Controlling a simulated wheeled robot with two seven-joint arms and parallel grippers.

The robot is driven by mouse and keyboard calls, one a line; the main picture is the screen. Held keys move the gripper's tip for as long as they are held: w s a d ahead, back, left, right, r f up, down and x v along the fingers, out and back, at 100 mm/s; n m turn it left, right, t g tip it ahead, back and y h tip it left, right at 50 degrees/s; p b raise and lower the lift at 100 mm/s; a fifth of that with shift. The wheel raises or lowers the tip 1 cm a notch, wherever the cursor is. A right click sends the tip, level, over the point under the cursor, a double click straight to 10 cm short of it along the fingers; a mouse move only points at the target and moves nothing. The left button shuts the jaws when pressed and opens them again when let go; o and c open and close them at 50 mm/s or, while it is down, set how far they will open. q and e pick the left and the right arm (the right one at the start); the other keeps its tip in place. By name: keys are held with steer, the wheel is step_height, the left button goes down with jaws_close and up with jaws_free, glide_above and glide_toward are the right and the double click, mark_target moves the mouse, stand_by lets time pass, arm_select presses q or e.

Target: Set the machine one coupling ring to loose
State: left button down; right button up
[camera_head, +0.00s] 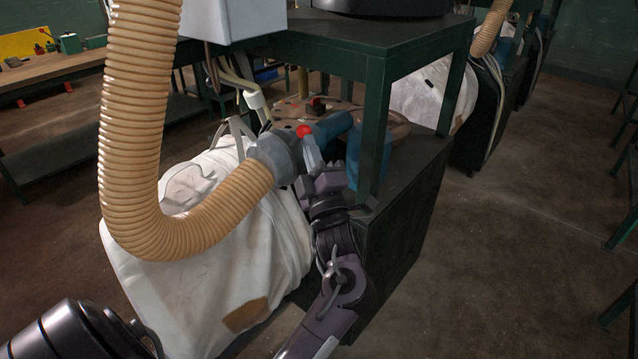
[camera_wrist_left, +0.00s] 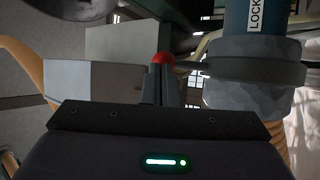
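The grey coupling ring (camera_head: 277,157) joins the ribbed tan hose to the blue pipe (camera_head: 333,126) above the white bulk bag (camera_head: 200,285). A lever with a red ball knob (camera_head: 303,131) stands out from the ring. My left gripper (camera_head: 312,160) is at the knob. In the left wrist view the ring (camera_wrist_left: 262,70) is at the right, and the knob (camera_wrist_left: 162,58) shows at the tips of two narrow fingers (camera_wrist_left: 162,88), which look closed on it. The blue pipe there (camera_wrist_left: 255,25) carries a partly cut-off label, "LOCK". My right gripper is not in view.
The tan hose (camera_head: 130,130) loops down at the left of the ring. A dark green machine frame (camera_head: 376,120) stands just right of my left gripper. A second bag (camera_head: 432,95) and hose are farther back.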

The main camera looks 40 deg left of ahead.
arm_select(q)
steer(key=shift+w+a+r, duration=0.1)
steer(key=shift+a+r, duration=0.7)
steer(key=shift+r, duration=0.45)
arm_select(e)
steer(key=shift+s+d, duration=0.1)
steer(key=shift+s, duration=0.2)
